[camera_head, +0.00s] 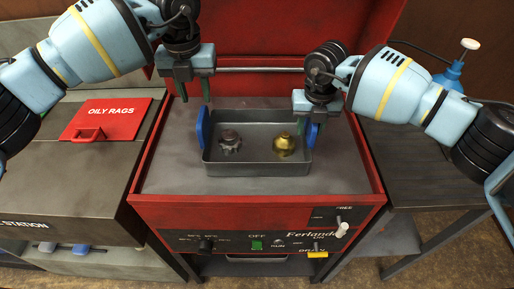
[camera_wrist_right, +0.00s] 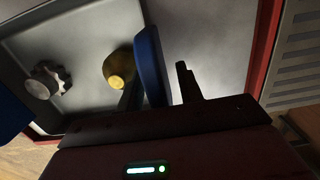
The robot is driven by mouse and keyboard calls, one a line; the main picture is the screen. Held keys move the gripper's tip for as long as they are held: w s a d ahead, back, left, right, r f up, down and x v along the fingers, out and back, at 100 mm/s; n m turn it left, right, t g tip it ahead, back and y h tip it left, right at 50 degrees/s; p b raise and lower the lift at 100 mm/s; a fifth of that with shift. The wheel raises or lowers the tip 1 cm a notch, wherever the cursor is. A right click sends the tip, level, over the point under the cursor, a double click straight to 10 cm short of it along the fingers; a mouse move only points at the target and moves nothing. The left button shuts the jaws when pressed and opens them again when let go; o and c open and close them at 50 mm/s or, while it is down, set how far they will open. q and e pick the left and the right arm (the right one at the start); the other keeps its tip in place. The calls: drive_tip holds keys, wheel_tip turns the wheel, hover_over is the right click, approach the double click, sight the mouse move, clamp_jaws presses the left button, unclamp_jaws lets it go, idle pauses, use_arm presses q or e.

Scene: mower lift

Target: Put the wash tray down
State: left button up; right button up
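The grey wash tray (camera_head: 258,170) sits level on the grey top inside the red washer; I cannot make out a gap beneath it. It holds a dark gear-like part (camera_head: 230,142) and a brass part (camera_head: 284,144). Its left blue handle (camera_head: 203,128) is free. My left gripper (camera_head: 195,97) is open and empty, above and behind that handle. My right gripper (camera_head: 310,124) is at the right blue handle (camera_wrist_right: 150,65). In the right wrist view its fingers stand apart on either side of this handle, with a gap on one side.
The raised red lid (camera_head: 270,40) and a metal bar (camera_head: 258,69) are behind the tray. A red oily rags lid (camera_head: 108,119) lies on the left bench. A blue bottle (camera_head: 452,74) stands at the right. The washer's grey top is clear in front of the tray.

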drive_tip(key=r, duration=0.7)
drive_tip(key=s+r, duration=0.1)
drive_tip(key=r, duration=0.3)
drive_tip(key=shift+r, duration=0.25)
